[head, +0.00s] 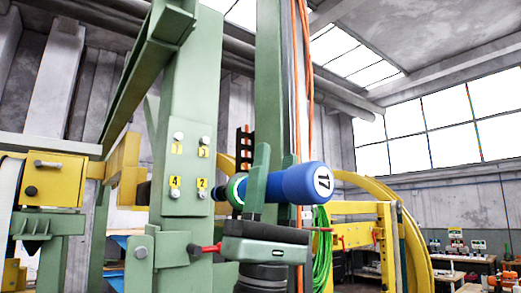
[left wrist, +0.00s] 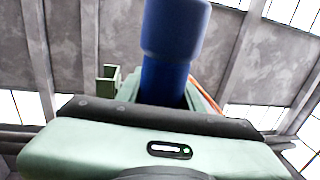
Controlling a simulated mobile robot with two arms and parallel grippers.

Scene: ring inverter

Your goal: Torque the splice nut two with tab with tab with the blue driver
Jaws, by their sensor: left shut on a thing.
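The blue driver (head: 300,184), marked 17 on its end, lies roughly level with its narrow nose toward the green splice plate (head: 184,205). My left gripper (head: 274,175) is shut around the driver's body. The plate bears nuts labelled 1, 3, 4 and 2. Nut two (head: 202,194) is at the lower right, right by the driver's nose; I cannot tell whether they touch. In the left wrist view the driver (left wrist: 172,50) rises between the fingers above the pale green palm, and the nut is not seen there. My right gripper is not in view.
A green upright (head: 268,70) with orange cables (head: 304,90) stands behind the driver. A yellow box (head: 52,180) is at the left, and a large yellow ring (head: 415,245) curves at the right. A bench (head: 462,258) with small items stands far right.

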